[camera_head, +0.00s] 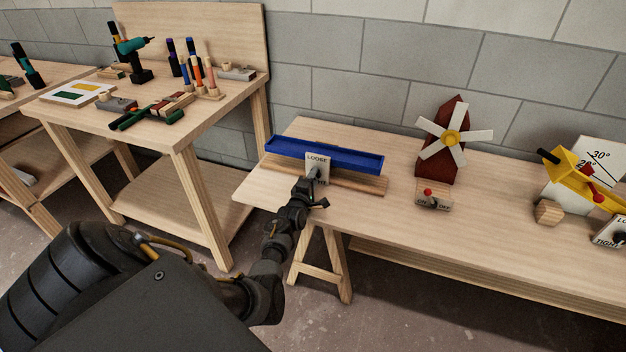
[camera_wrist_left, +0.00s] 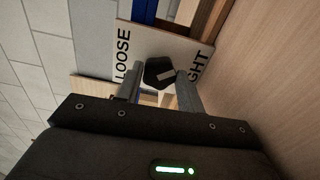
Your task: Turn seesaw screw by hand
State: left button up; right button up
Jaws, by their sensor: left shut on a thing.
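The blue seesaw trough (camera_head: 340,155) sits on a wooden base (camera_head: 362,184) at the left end of the long bench. A white plate (camera_head: 316,158) marked LOOSE and a partly hidden second word stands at its front. In the left wrist view the plate (camera_wrist_left: 150,45) reads LOOSE and, partly covered, "GHT". The black screw knob (camera_wrist_left: 157,72) with a pale pointer mark sits on the plate between my fingers. My left gripper (camera_head: 317,184) is at the knob, and in the left wrist view its fingers (camera_wrist_left: 160,88) are shut on it. My right gripper is not in view.
A red windmill (camera_head: 447,140) with a red switch stands to the right on the bench (camera_head: 390,215). A yellow tilting device (camera_head: 580,182) is at the far right. A separate tool table (camera_head: 215,110) holds a drill and screwdrivers at left. Bare bench lies between seesaw and windmill.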

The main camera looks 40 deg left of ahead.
pick_arm(q)
jog(key=m, duration=0.5)
jog(key=shift+f, duration=0.1)
jog(key=shift+m, duration=1)
jog(key=o, duration=1)
jog(key=v, duration=1.1)
jog(key=shift+p, duration=0.35)
